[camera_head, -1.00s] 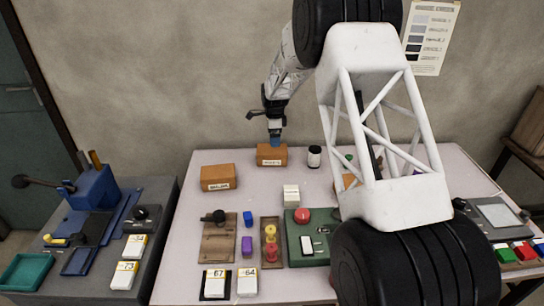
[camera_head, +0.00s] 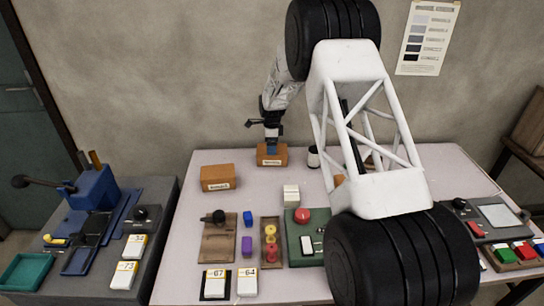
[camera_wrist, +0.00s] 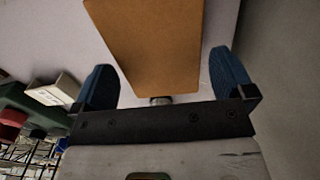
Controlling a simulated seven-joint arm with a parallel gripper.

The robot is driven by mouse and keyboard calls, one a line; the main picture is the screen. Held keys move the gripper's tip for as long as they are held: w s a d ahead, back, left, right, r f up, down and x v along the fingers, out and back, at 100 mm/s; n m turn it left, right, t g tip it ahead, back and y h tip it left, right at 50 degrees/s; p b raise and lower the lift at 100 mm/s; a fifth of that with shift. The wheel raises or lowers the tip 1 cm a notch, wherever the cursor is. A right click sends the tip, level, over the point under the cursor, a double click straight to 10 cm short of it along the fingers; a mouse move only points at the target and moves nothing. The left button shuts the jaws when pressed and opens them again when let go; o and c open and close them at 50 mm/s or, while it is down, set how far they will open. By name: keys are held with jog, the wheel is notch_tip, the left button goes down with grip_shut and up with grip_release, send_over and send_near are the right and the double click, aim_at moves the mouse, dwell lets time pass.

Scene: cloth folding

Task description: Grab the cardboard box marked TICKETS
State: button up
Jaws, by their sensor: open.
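A brown cardboard box (camera_head: 271,160) with a white label stands at the back middle of the table; the label is too small to read for certain. My gripper (camera_head: 271,147) is right over this box, pointing down. In the wrist view the brown box (camera_wrist: 152,45) lies between the two blue fingers of my gripper (camera_wrist: 163,78), which are open with a gap on each side. A second labelled brown box (camera_head: 218,177) stands to the left, its label also unreadable here. Another brown box is mostly hidden behind my arm.
A dark jar (camera_head: 313,157) stands just right of the box under my gripper. A white block (camera_head: 291,195) is in front. Wooden trays, a green board (camera_head: 318,258) and numbered cards (camera_head: 247,282) fill the table's front. The wall is close behind.

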jog(key=shift+f, duration=0.25)
jog(key=shift+s+d+f, duration=0.1)
jog(key=shift+s+f, duration=0.05)
jog(key=shift+f, duration=2.4)
jog(key=c, duration=0.8)
jog(key=shift+r, duration=0.1)
jog(key=shift+r, duration=4.95)
